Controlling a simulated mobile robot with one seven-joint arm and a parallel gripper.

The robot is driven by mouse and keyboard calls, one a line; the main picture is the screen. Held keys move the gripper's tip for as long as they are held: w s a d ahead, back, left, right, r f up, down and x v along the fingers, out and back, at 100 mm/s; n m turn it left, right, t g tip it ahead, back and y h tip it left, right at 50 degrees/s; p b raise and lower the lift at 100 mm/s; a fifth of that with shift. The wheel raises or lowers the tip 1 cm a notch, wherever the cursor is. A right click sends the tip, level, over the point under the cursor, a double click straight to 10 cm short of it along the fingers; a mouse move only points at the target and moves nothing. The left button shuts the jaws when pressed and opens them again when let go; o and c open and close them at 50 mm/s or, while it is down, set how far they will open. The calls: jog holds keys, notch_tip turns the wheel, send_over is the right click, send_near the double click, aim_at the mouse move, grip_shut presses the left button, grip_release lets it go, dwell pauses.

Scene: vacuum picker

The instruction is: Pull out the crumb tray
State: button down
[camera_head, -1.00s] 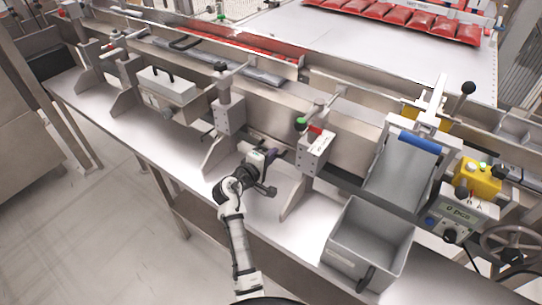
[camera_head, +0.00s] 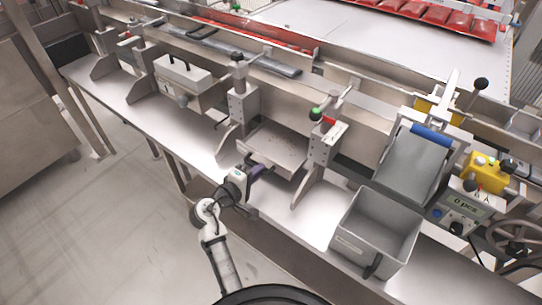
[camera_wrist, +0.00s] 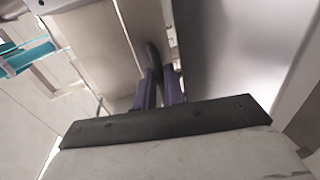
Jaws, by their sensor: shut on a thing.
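The crumb tray (camera_head: 277,149) is a shallow metal tray between two upright brackets of the machine. The rear of the tray is hidden under the machine.
A grey open bin (camera_head: 376,232) stands to the right on the bench, below a chute with a blue roller (camera_head: 431,134). Metal brackets (camera_head: 318,150) flank the tray closely. The bench top left of the tray (camera_head: 185,128) is clear, and the floor in front is free.

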jog(key=f+v, duration=0.1)
jog(key=v, duration=0.7)
jog(key=shift+s+a+f+p, duration=0.3)
jog(key=shift+s+f+p, duration=0.05)
jog(key=shift+s, duration=0.1)
jog(key=c, duration=1.5)
grip_release()
jog(key=b+v, duration=0.2)
jog(key=v, duration=1.1)
jog(key=shift+s+a+r, duration=0.15)
jog(key=shift+s+a, duration=0.1)
jog(key=shift+s, duration=0.05)
jog(key=shift+w, duration=0.1)
